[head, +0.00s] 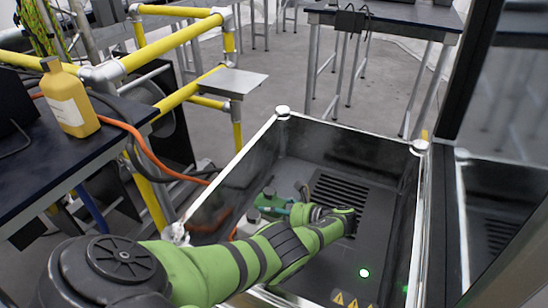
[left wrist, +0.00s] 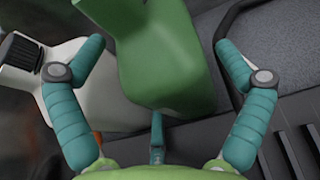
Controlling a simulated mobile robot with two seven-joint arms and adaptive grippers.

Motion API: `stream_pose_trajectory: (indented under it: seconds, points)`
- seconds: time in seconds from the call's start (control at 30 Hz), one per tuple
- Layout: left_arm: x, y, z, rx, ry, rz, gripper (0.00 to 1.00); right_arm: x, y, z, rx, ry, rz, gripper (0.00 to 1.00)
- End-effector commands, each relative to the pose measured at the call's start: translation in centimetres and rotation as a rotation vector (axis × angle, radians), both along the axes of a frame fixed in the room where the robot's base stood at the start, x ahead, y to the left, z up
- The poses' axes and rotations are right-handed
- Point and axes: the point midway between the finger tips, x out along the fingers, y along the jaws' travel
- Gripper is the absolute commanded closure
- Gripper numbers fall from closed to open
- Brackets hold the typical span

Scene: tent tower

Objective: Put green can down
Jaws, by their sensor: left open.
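The green can (head: 268,201) is in the dark-floored, glass-walled box, partly hidden behind my left arm in the head view. In the left wrist view the green can (left wrist: 165,60) lies between the two teal fingers of my left gripper (left wrist: 158,48). The fingers are spread wide, with a gap on each side of the can, most clearly on the right. In the head view my left gripper (head: 300,207) is low inside the box beside the can. Whether the can's base rests flat is hard to see. My right gripper is not in view.
A white bottle with a dark cap (left wrist: 60,85) is close to the left finger. The box rim (head: 350,133) surrounds the arm, with floor slots (head: 340,190) at the back. A yellow bottle (head: 70,100) stands on the left table. A dark post (head: 470,70) rises at right.

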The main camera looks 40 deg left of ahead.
Motion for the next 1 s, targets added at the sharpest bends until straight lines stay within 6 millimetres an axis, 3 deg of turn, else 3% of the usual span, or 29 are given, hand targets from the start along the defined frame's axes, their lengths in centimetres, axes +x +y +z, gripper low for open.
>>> stream_pose_trajectory:
  seconds: [0.17,0.4,0.6,0.8,1.0]
  points:
    - [0.5,-1.3,0.7,-0.003,-0.003,-0.004,0.0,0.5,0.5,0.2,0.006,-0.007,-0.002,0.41]
    - [1.9,-5.9,2.5,-0.002,-0.002,-0.003,0.0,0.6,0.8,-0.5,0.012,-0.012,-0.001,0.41]
    - [2.9,-9.1,3.8,-0.001,-0.001,-0.001,0.0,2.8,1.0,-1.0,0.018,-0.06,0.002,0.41]
    - [3.3,-10.5,4.6,0.0,0.0,0.0,0.0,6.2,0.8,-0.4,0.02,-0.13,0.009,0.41]
    - [3.3,-10.6,4.8,0.001,0.001,0.001,0.0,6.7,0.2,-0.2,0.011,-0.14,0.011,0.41]
